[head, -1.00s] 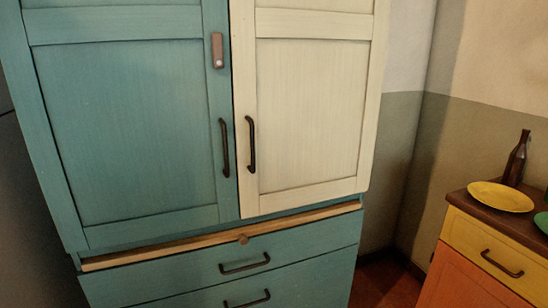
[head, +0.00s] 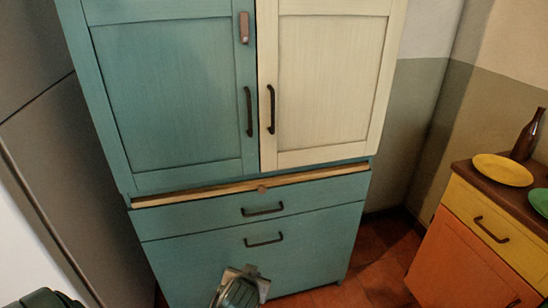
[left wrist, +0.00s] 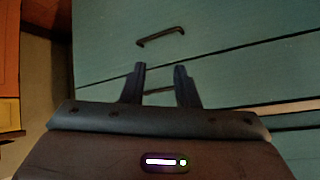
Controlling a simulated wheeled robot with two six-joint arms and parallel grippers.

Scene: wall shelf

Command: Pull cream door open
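The cream door (head: 330,85) is the right upper door of the tall teal cabinet, and it looks shut. Its dark upright bar handle (head: 270,109) is near its left edge, beside the teal door's handle (head: 249,111). My left gripper (head: 243,272) is low in front of the drawers, well below the cream door, touching nothing I can make out. In the left wrist view, its two dark fingers (left wrist: 160,72) are apart with nothing held between them, facing the drawer fronts. The cream door does not show there. My right gripper is not in view.
Teal drawers with dark handles (head: 262,211) lie below a light wooden strip (head: 225,189) with a small knob. An orange and yellow cabinet (head: 465,250) at right carries a yellow plate (head: 503,170), a green plate and a dark bottle (head: 528,136). Red floor shows between the cabinets.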

